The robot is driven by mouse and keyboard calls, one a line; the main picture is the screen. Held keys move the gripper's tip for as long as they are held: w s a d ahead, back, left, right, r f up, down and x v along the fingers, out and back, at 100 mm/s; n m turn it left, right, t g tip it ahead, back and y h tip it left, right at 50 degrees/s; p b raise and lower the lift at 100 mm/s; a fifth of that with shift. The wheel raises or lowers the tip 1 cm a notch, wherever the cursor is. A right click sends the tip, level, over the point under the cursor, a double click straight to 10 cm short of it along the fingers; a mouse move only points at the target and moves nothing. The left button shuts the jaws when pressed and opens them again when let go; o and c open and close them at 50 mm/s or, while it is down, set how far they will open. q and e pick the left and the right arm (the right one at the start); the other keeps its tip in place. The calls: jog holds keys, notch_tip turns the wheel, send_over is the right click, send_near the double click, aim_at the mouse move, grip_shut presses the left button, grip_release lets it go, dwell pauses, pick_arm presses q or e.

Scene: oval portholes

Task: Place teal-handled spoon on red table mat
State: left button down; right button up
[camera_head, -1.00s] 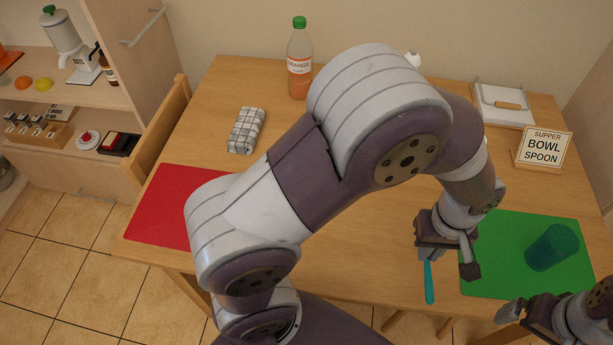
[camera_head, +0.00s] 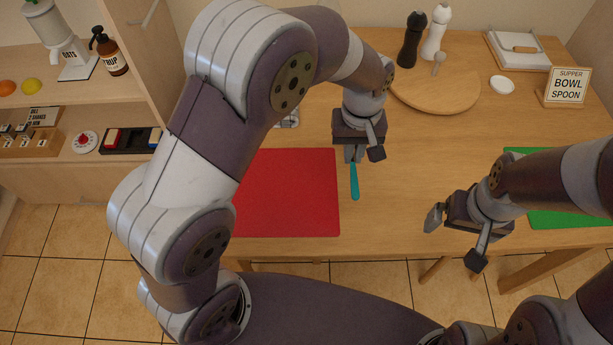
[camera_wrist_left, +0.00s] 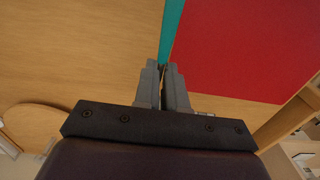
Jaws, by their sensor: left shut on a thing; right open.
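The teal-handled spoon (camera_head: 354,182) is held by my left gripper (camera_head: 355,155), which is shut on it; the teal handle hangs toward the table's front edge. The spoon's other end is hidden at the jaws. In the left wrist view the teal handle (camera_wrist_left: 172,28) runs out from between the fingers (camera_wrist_left: 163,85), beside the mat's edge. The red table mat (camera_head: 287,195) lies at the table's front left, partly behind my left arm, and fills the upper right of the wrist view (camera_wrist_left: 245,45). The spoon appears just right of the mat. My right gripper (camera_head: 455,240) is open and empty near the front edge.
A green mat (camera_head: 570,218) lies at the right, partly behind my right arm. A round wooden board (camera_head: 435,90) with dark and white shakers stands farther back. A small white dish (camera_head: 502,85) and a sign (camera_head: 566,87) are at back right. The table between the mats is clear.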

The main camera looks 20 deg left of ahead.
pick_arm(q)
send_over(318, 186)
notch_tip(318, 186, down, 4)
jog(key=shift+w+d+r, duration=0.1)
jog(key=shift+d, duration=0.05)
jog(key=shift+f, duration=0.2)
jog(key=f, duration=0.2)
jog(key=f+b, duration=0.1)
jog(key=f, duration=0.1)
jog(key=shift+a, duration=0.25)
jog(key=shift+f, duration=0.1)
jog(key=c, duration=1.2)
grip_release()
notch_tip(318, 186, up, 12)
jog(key=p, duration=0.2)
jog(key=s+a+f+m+t, duration=0.1)
jog(key=s+a+f+m, duration=0.1)
jog(key=s+a, duration=0.6)
jog(key=shift+s+a+m, duration=0.35)
jog(key=shift+s+m, duration=0.25)
jog(key=shift+m, duration=0.1)
